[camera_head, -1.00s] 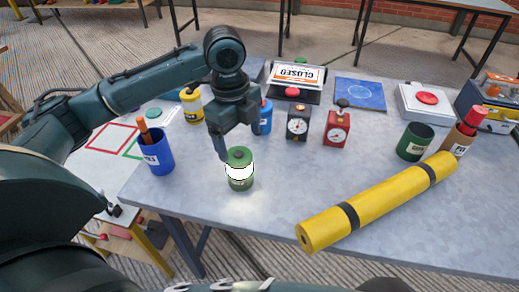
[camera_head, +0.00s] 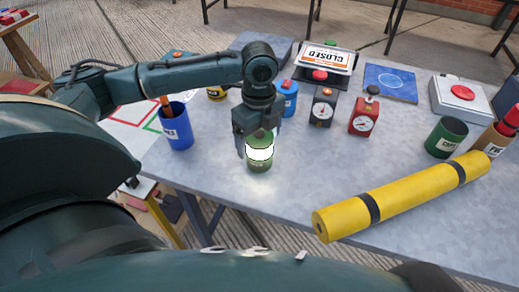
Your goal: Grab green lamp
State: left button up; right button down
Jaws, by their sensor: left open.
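The green lamp (camera_head: 259,163) stands upright on the grey table, with a bright white glowing band around its middle. My left gripper (camera_head: 256,151) points down right over the lamp, its fingers open at the lamp's upper part. The gripper hides the lamp's top. Whether the fingers touch the lamp cannot be told. My right gripper is not in view.
A blue cup (camera_head: 177,134) stands left of the lamp and a blue canister (camera_head: 287,101) behind it. A black gauge (camera_head: 322,109) and a red gauge (camera_head: 364,117) stand to the right. A yellow roll (camera_head: 410,195) lies at the front right. Bare table (camera_head: 300,180) lies between.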

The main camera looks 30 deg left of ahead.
pick_arm(q)
notch_tip(320, 180, down, 2)
jog(key=shift+f, duration=0.15)
jog(key=c, duration=1.3)
